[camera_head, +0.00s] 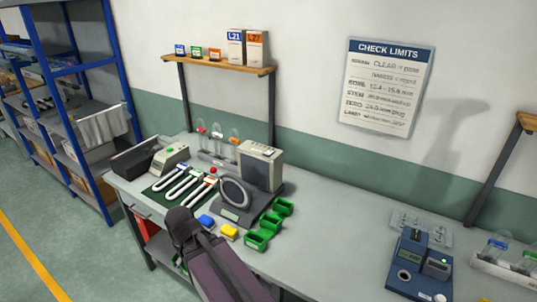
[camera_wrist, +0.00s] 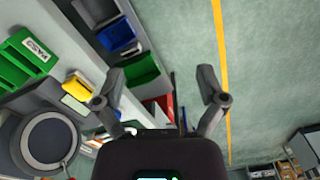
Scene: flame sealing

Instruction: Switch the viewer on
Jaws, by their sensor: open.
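The viewer (camera_head: 261,166) looks to be the light grey box on a dark base, with a round dark-rimmed disc (camera_head: 236,192) at its front left. It stands on the bench, and I cannot make out a switch on it. The round disc also shows at the lower left of the wrist view (camera_wrist: 50,140). My gripper (camera_wrist: 160,85) is open and empty, its two fingers spread, with the bench edge and floor beyond it. In the head view my gripper (camera_head: 182,222) is at the bench's front edge, in front of and left of the viewer, apart from it.
Green bins (camera_head: 266,230), a yellow block (camera_head: 228,232) and a blue block (camera_head: 206,221) lie near the viewer. White U-shaped tubes (camera_head: 183,185) lie on a dark green mat to its left. A blue device (camera_head: 418,265) stands farther right; the bench between is clear.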

